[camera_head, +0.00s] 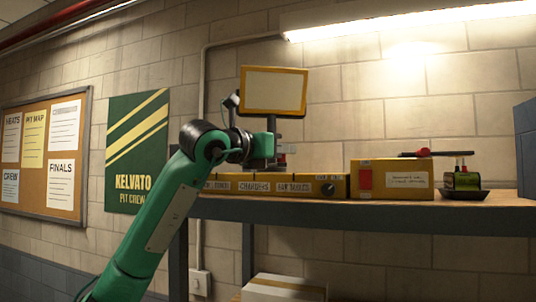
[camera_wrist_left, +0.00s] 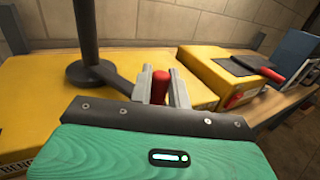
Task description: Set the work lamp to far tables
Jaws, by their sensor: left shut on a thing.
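The work lamp (camera_head: 273,91) is a yellow-framed panel on a dark post above a long yellow box (camera_head: 232,177) on the shelf. The box front carries labels, among them CHARGERS (camera_head: 254,187) and FAR TABLES (camera_head: 293,187), with a dark knob (camera_head: 327,189) at its right. In the left wrist view my left gripper (camera_wrist_left: 161,80) is shut on a red handle (camera_wrist_left: 160,85) over the yellow box top. In the head view this gripper (camera_head: 281,155) is near the lamp post, above the CHARGERS and FAR TABLES labels. The handle's lower end is hidden. My right gripper is out of view.
A second yellow box (camera_head: 390,180) with a red switch stands right of the long box. A dark tray (camera_head: 466,193) holding a small green item and a blue box (camera_head: 526,150) are farther right. A wall is close behind the shelf (camera_head: 430,213).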

